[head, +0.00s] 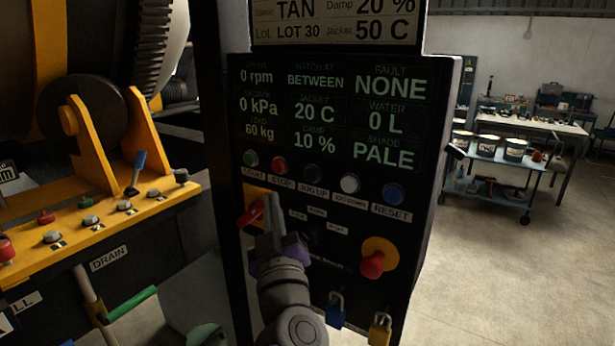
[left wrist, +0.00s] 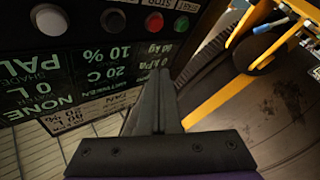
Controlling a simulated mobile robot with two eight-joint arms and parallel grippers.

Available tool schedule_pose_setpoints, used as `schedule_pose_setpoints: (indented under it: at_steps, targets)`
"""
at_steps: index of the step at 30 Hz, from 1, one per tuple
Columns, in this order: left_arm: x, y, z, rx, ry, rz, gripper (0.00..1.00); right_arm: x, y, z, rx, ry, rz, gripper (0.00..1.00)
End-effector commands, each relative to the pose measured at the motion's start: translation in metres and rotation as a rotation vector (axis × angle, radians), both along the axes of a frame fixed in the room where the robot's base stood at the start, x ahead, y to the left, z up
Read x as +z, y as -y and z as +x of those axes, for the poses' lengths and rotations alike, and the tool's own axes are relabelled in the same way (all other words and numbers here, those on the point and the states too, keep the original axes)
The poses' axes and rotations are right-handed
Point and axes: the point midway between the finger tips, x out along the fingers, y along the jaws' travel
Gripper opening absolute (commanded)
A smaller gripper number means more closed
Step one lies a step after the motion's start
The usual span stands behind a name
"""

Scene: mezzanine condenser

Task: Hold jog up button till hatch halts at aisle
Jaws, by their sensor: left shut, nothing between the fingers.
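The jog up button (head: 313,174) is dark and round, between the red stop button (head: 279,165) and the white jog down button (head: 350,183) on the black control panel (head: 425,190). It also shows at the top of the left wrist view (left wrist: 113,20). The panel display (head: 316,82) reads hatch at "BETWEEN" and fault "NONE". My left gripper (head: 272,203) is shut and empty, below and left of the jog up button in the head view, apart from it in the picture. Its closed fingers (left wrist: 157,85) show in the left wrist view. The hatch at the aisle is not identifiable. My right gripper is not in view.
A red rotary handle (head: 252,213) on a yellow plate is close beside my left fingers. A red mushroom button (head: 372,264), a blue padlock (head: 335,309) and a yellow padlock (head: 380,328) are lower on the panel. A yellow lever console (head: 110,215) stands left. Open floor lies right.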

Motion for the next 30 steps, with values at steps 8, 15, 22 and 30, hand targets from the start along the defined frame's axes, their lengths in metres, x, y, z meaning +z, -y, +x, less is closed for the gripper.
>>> schedule_pose_setpoints:
  at_steps: [8,15,22,30]
  targets:
    - [0.000,0.009,0.012,-0.001,0.000,0.000,0.00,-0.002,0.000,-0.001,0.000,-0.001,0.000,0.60]
    - [0.000,0.029,0.040,-0.002,0.000,0.001,0.00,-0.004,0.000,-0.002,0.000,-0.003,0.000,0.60]
    - [0.000,0.045,0.061,-0.002,0.000,-0.001,0.00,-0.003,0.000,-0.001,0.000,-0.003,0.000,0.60]
    - [0.000,0.052,0.071,-0.001,0.000,0.000,0.00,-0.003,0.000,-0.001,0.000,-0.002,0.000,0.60]
